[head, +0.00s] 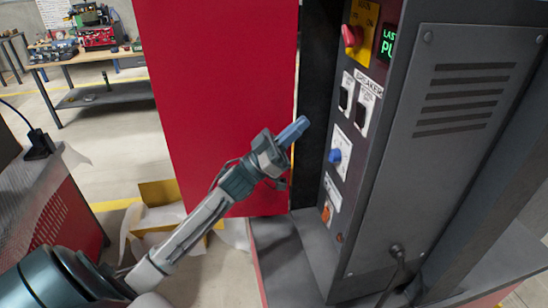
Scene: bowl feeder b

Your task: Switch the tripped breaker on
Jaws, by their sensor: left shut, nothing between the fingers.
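Two black breaker switches stand side by side on the cabinet's control panel, a left breaker (344,99) and a right breaker (361,115), each on a white label plate. Which one is tripped cannot be told at this size. My left gripper (300,126) has blue fingers, shut and empty, pointing up and right. In the picture it is left of the panel and a little below the breakers, apart from them, in front of the dark gap beside the red door. My right gripper is out of view.
A red door (220,90) stands open left of the panel. The panel also holds a red knob (351,36) on a yellow plate, a green display (389,42), a blue knob (335,156) and an orange switch (326,214). A workbench (95,62) stands far back left.

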